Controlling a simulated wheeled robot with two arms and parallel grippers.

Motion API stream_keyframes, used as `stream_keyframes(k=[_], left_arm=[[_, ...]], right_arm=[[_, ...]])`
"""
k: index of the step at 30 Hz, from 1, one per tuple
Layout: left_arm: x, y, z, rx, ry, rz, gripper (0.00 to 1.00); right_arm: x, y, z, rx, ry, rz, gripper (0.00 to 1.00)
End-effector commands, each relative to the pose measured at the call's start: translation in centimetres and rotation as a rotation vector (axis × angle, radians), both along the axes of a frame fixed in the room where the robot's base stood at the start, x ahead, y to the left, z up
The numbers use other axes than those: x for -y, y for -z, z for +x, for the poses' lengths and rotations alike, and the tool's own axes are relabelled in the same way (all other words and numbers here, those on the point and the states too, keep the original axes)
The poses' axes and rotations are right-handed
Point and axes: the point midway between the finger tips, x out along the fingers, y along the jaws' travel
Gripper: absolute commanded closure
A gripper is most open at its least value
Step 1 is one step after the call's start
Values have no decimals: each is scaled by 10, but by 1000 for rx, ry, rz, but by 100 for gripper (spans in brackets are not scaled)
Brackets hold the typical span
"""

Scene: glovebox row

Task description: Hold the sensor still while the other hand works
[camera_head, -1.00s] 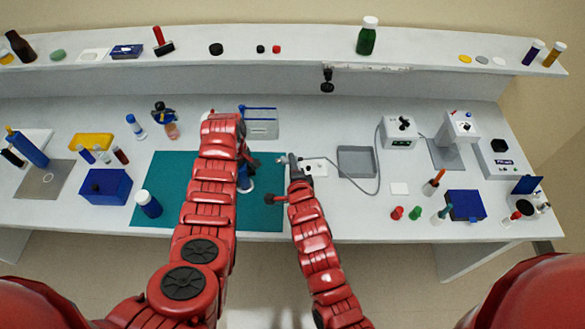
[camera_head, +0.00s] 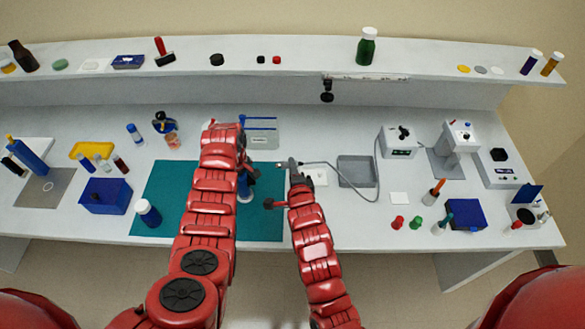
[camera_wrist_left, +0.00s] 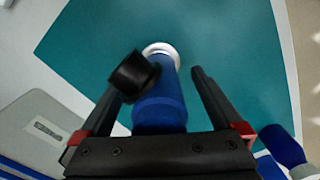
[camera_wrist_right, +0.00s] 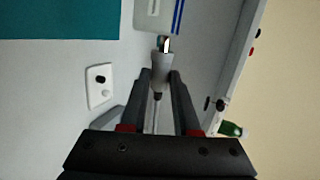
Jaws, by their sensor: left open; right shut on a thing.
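The sensor is a small grey probe with a metal tip (camera_wrist_right: 162,65); a thin grey cable trails from it. My right gripper (camera_wrist_right: 160,78) is shut on its body and holds it above the bench, tip pointing away. In the head view the right gripper (camera_head: 292,166) is right of the teal mat's far corner. My left gripper (camera_wrist_left: 160,82) is open, its fingers on either side of a blue cylinder (camera_wrist_left: 160,108) with a white end and a black knob at its side. The cylinder also shows on the mat (camera_head: 245,186), partly hidden by my left arm. Contact cannot be told.
A white box (camera_head: 318,177) and a grey tray (camera_head: 357,171) lie right of my right gripper. The cable (camera_head: 352,193) loops around the tray to a meter (camera_head: 399,142). A grey-blue panel (camera_head: 262,134) lies behind.

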Motion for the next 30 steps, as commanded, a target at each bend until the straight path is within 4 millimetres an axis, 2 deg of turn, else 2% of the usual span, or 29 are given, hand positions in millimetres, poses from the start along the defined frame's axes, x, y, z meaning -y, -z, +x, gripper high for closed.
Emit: stream_keyframes(k=[21,26,30], left_arm=[[0,-2,0,0,0,0,0],[0,-16,2,6,0,0,0],[0,-41,2,9,1,0,0]], right_arm=[[0,0,0,0,0,0,100],[0,0,0,0,0,0,100],[0,0,0,0,0,0,100]])
